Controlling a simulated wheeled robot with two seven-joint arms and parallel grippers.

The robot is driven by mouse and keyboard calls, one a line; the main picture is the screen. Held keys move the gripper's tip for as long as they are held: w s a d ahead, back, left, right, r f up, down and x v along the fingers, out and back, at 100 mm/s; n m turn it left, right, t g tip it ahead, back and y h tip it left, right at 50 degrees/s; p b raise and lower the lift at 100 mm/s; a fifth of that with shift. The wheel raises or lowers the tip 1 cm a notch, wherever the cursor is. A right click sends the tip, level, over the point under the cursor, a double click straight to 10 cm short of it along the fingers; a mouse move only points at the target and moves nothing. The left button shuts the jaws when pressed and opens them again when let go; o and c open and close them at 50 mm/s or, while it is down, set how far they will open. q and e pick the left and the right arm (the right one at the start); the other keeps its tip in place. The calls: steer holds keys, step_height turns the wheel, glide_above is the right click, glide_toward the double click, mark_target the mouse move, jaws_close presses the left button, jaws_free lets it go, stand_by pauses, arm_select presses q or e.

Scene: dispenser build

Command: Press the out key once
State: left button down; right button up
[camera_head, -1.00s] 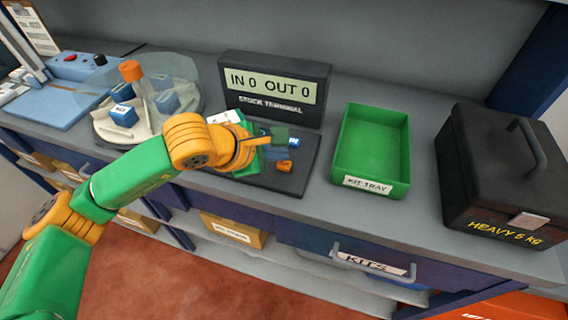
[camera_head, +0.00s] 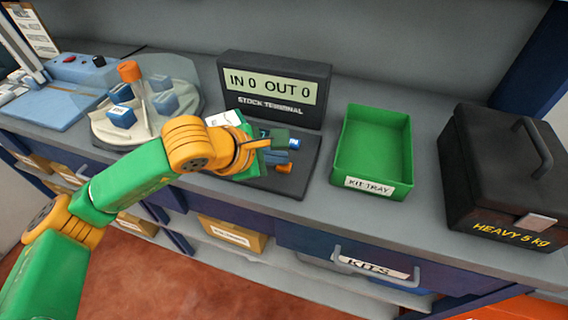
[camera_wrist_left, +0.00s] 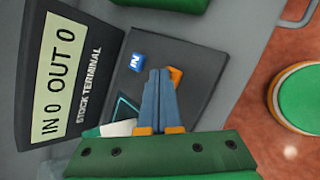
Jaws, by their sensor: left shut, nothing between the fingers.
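The stock terminal (camera_head: 272,104) reads "IN 0 OUT 0" in the head view and also in the wrist view (camera_wrist_left: 60,75). On its dark base pad (camera_head: 297,182) are a blue IN key (camera_head: 294,143) and an orange key (camera_head: 285,168), whose label is hidden. My left gripper (camera_head: 279,157) is shut and empty over the pad. In the wrist view its blue fingertips (camera_wrist_left: 158,72) lie between the IN key (camera_wrist_left: 136,63) and the orange key (camera_wrist_left: 176,76), partly covering the orange one. Whether they touch it I cannot tell. My right gripper is not in view.
A green kit tray (camera_head: 404,150) stands empty right of the pad. A black heavy box (camera_head: 490,190) is farther right. A round turntable (camera_head: 185,75) with blue blocks and an orange-topped post stands left. A white and green item (camera_head: 222,118) lies by the pad's left edge.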

mark_target(279, 167)
arm_select(q)
steer(key=shift+f+b, duration=0.35)
steer(key=shift+b, duration=0.05)
steer(key=shift+r, duration=0.1)
stand_by(0.5)
steer(key=shift+r+p, duration=0.4)
steer(key=shift+r, duration=0.45)
steer(key=shift+r+p, duration=1.5)
steer(key=shift+r, duration=1.1)
steer(key=shift+f, duration=0.1)
